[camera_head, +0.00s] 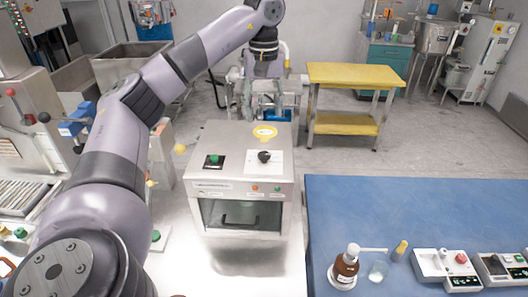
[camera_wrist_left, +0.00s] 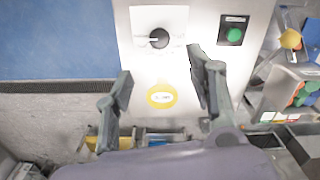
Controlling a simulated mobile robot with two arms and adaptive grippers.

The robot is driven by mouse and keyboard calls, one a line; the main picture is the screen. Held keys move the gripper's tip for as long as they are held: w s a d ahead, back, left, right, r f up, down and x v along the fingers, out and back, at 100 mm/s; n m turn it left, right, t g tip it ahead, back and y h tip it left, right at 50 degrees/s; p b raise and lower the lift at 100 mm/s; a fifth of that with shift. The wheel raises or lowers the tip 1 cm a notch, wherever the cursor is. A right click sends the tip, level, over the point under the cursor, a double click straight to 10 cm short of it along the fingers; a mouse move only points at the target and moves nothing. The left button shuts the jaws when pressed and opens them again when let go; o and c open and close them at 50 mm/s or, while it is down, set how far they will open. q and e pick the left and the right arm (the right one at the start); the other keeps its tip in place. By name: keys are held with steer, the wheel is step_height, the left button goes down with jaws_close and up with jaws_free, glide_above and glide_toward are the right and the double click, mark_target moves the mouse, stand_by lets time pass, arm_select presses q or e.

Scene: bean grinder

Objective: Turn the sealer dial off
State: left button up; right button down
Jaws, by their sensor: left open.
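The dial is a black round knob (camera_head: 264,156) on a white plate on top of a steel box machine (camera_head: 225,135). In the left wrist view the knob (camera_wrist_left: 159,39) shows a pale pointer line toward the left of the picture. My left gripper (camera_head: 263,108) points down near the back edge of the machine's top, apart from the knob. In the left wrist view its two fingers (camera_wrist_left: 160,68) are spread wide and empty, with the knob just beyond the tips and a yellow round label (camera_wrist_left: 162,96) between them. My right gripper is not in view.
A green button (camera_head: 214,160) sits on a black plate left of the dial. A blue-topped table (camera_head: 420,205) stands at the right with a brown bottle (camera_head: 345,266) and small devices (camera_head: 446,268). A yellow cart (camera_head: 357,76) stands behind.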

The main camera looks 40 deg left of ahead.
arm_select(q)
steer(key=b, duration=0.2)
glide_above(264, 154)
step_height(264, 154, down, 7)
steer(key=shift+f, duration=0.2)
step_height(264, 154, down, 4)
steer(key=shift+f+p, duration=0.25)
steer(key=shift+p, duration=0.35)
steer(key=shift+f, duration=0.5)
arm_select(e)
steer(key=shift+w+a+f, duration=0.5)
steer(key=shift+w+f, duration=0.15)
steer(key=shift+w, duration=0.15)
arm_select(q)
steer(key=shift+c, duration=0.7)
steer(key=c, duration=1)
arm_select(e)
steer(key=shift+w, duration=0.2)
